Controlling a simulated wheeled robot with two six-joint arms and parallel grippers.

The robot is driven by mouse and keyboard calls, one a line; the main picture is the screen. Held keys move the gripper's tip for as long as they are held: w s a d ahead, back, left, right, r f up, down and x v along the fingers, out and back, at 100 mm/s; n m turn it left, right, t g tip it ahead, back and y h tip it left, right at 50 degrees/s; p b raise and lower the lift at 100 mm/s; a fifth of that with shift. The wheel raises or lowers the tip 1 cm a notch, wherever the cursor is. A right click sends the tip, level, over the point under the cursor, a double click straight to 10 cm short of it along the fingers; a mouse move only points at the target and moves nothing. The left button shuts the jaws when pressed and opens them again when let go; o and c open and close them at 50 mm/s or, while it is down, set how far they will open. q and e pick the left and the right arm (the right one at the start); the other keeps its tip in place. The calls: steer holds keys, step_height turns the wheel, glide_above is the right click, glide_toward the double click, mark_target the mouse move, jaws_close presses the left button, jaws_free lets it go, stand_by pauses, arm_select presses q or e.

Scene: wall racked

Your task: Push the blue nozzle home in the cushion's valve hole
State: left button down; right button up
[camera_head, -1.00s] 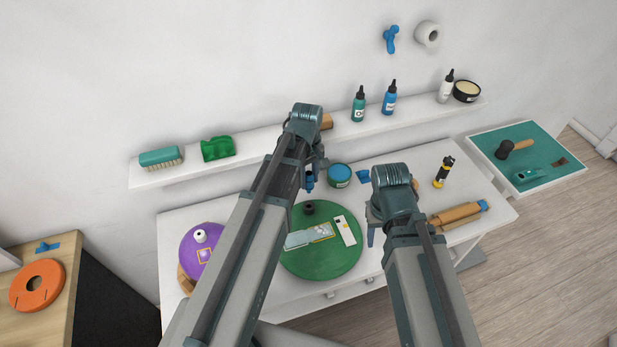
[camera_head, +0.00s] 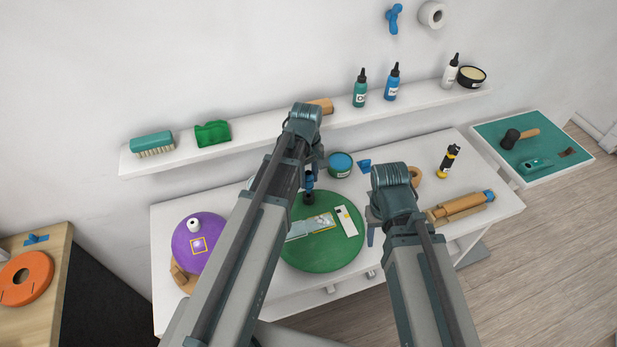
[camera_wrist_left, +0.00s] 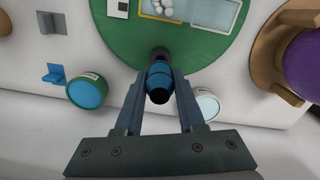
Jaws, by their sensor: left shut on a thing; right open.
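The round green cushion (camera_head: 325,257) lies flat on the white table, with a dark valve (camera_head: 308,198) at its far edge. My left gripper (camera_head: 309,176) is shut on the blue nozzle (camera_head: 309,184), which is right at the valve in the head view. In the left wrist view the nozzle (camera_wrist_left: 159,78) sits between the fingers, its far end meeting the dark valve (camera_wrist_left: 160,53). I cannot tell whether its tip is inside the hole. My right gripper (camera_head: 371,228) is open and empty, right of the cushion; its fingers are partly hidden by its own arm.
A purple cushion (camera_head: 187,256) with a white valve lies at left. A teal tub (camera_head: 340,165) and small blue bracket (camera_head: 364,166) stand behind the green cushion. A wooden roller (camera_head: 458,208) and black-yellow tool (camera_head: 449,160) are at right. A wall shelf (camera_head: 250,139) runs behind.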

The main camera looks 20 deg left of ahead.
mark_target(309, 186)
arm_select(q)
steer(key=shift+f, duration=0.2)
steer(key=shift+f+b, duration=1.8)
steer(key=shift+b, duration=0.2)
steer(key=shift+c, duration=2.1)
jaws_free()
steer(key=shift+r, duration=0.15)
steer(key=r+p, duration=0.6)
steer(key=p, duration=0.1)
steer(key=r+p, duration=0.7)
steer(key=shift+a+r, duration=0.2)
steer(key=shift+r, duration=0.1)
steer(key=shift+f, duration=0.1)
